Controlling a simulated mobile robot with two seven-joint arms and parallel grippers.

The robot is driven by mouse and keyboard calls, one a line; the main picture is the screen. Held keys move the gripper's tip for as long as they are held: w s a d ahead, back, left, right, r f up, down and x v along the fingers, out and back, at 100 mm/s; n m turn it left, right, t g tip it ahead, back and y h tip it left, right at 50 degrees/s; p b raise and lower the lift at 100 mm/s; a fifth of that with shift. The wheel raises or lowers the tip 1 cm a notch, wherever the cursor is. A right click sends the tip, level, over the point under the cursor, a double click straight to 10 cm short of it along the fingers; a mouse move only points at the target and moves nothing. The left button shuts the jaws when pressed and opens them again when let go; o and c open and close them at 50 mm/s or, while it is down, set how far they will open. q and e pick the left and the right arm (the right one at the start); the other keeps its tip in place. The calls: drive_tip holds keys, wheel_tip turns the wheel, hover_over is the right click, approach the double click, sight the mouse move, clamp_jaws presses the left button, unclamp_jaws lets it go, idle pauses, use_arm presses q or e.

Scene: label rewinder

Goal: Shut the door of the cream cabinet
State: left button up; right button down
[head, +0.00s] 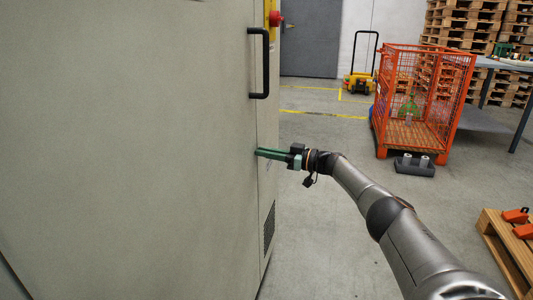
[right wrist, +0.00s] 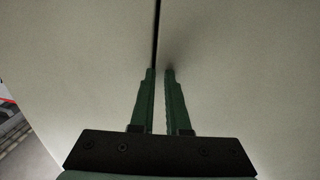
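The cream cabinet's door (head: 130,150) fills the left of the head view as a large flat panel. Its black bar handle (head: 259,62) is near the door's right edge. The door looks nearly flush with the frame; I cannot tell if it is fully shut. In the right wrist view a thin dark seam (right wrist: 156,25) runs down toward the fingertips. My right gripper (head: 259,153) is at the door's edge below the handle. Its green fingers (right wrist: 160,72) are narrowly apart with nothing between them, tips at or very near the panel. My left gripper is out of view.
A red button (head: 275,18) on yellow sits beside the handle. An orange wire cage (head: 383,145) stands at the right, with a dark block (head: 414,170) in front. A wooden pallet (head: 498,245) lies at lower right. The grey floor (head: 320,235) beside the cabinet is clear.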

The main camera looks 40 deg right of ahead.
drive_tip(key=shift+w+a+r, duration=0.4)
drive_tip(key=shift+w+a, duration=0.1)
drive_tip(key=shift+a, duration=0.3)
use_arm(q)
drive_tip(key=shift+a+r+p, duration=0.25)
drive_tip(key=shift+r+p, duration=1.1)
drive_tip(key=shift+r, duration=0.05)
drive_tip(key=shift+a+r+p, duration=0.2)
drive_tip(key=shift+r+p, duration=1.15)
use_arm(e)
drive_tip(key=d+v, duration=0.1)
drive_tip(key=v, duration=1.3)
drive_tip(key=shift+w+f, duration=0.2)
drive_tip(key=shift+f, duration=0.15)
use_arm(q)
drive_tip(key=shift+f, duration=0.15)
use_arm(e)
drive_tip(key=shift+d, duration=0.1)
